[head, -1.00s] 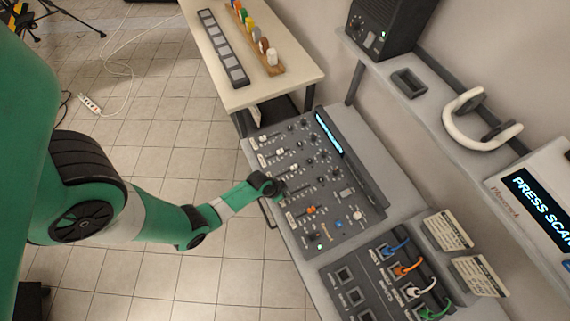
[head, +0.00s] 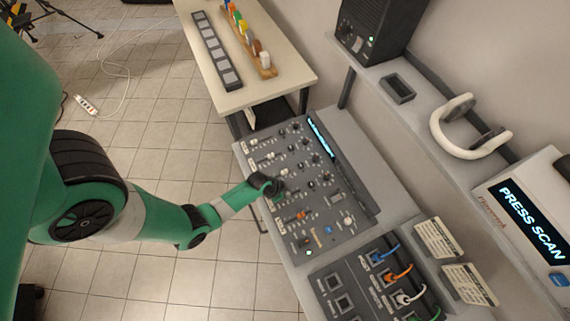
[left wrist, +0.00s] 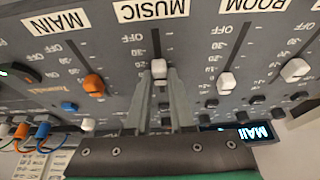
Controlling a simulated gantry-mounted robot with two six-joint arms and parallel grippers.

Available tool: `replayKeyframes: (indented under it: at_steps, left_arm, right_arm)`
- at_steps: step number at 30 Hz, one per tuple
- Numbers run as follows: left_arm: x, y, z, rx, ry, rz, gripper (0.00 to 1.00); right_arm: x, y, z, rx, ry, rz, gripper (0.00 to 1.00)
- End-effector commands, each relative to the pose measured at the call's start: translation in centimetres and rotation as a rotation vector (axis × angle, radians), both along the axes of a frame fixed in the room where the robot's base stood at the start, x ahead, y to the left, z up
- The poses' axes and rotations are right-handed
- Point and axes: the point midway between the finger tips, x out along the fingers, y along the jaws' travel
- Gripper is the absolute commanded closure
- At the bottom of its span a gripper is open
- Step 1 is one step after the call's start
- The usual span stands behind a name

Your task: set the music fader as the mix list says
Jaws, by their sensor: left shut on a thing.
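The music fader's white cap (left wrist: 159,70) shows in the left wrist view, in the slot below the upside-down MUSIC label (left wrist: 152,9). My left gripper (left wrist: 160,80) has its two grey fingers on either side of the cap and is shut on it. The fingers partly cover the scale, so I cannot read the exact mark. In the head view my left gripper (head: 268,186) is over the mixer (head: 345,215) and hides the music cap. Two printed cards, (head: 437,239) and (head: 468,284), lie right of the mixer; their text is too small to read. My right gripper is not in view.
An orange fader cap (left wrist: 94,86) under MAIN and a white cap (left wrist: 226,82) under ROOM flank the music fader. A patch panel (head: 350,290) with coloured cables sits in front of the mixer. Headphones (head: 465,130) and a speaker (head: 380,28) are on the shelf.

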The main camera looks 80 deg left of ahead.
Motion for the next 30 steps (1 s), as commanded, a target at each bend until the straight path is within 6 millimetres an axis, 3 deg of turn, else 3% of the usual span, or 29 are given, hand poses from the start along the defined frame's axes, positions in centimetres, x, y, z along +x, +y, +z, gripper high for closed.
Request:
replayKeyframes:
  at_steps: [4,5,9,10,20,25,30]
  left_arm:
    - [0.1,0.0,0.1,0.001,-0.003,0.0,1.0]
    - [0.1,0.0,0.1,0.001,-0.003,0.0,0.75]
    - [0.1,0.0,0.1,0.001,-0.003,0.0,0.5]
    - [0.1,0.0,0.1,0.001,-0.003,0.0,0.47]
    - [-0.1,0.0,0.5,0.0,-0.003,0.001,0.47]
    - [-1.1,-0.2,3.2,0.001,-0.004,0.002,0.47]
    - [-2.6,-0.5,7.5,0.0,-0.002,0.002,0.47]
  right_arm:
    - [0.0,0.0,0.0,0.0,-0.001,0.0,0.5]
    - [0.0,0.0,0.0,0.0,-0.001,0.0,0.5]
    - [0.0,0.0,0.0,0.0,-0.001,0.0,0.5]
    - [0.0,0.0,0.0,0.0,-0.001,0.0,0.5]
    - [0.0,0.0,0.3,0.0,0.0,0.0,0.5]
    - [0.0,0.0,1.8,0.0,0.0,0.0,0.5]
    - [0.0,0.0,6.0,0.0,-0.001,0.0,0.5]
